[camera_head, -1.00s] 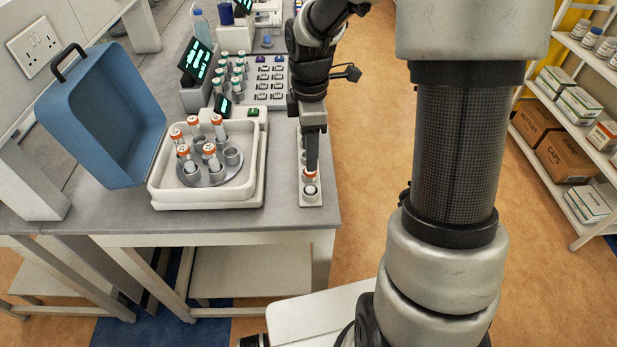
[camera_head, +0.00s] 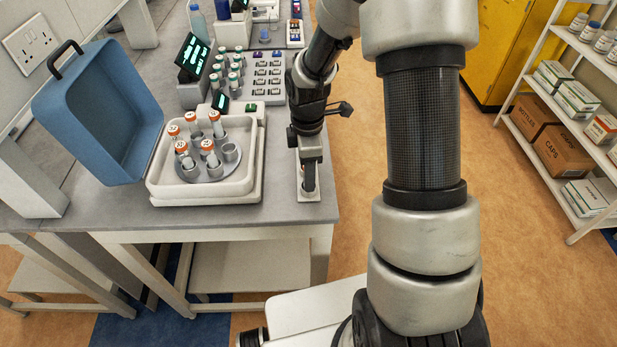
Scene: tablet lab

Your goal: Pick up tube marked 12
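My gripper (camera_head: 309,186) points down over the narrow grey tube rack (camera_head: 311,196) at the bench's right edge. It hides most of that rack and whatever stands in it. A small orange patch shows at its left side, perhaps a tube cap. I cannot see whether the fingers are apart or closed. Several orange-capped tubes (camera_head: 207,144) stand in the grey rotor (camera_head: 216,171) of the open centrifuge (camera_head: 158,199), left of my gripper. Their cap marks are too small to read surely, so I cannot pick out tube 12.
The blue centrifuge lid (camera_head: 100,115) is raised at the left. Behind the centrifuge are teal-capped tubes (camera_head: 228,70), a lit display (camera_head: 193,58) and a grey block with several slots (camera_head: 262,75). A supply shelf (camera_head: 540,125) stands at the far right.

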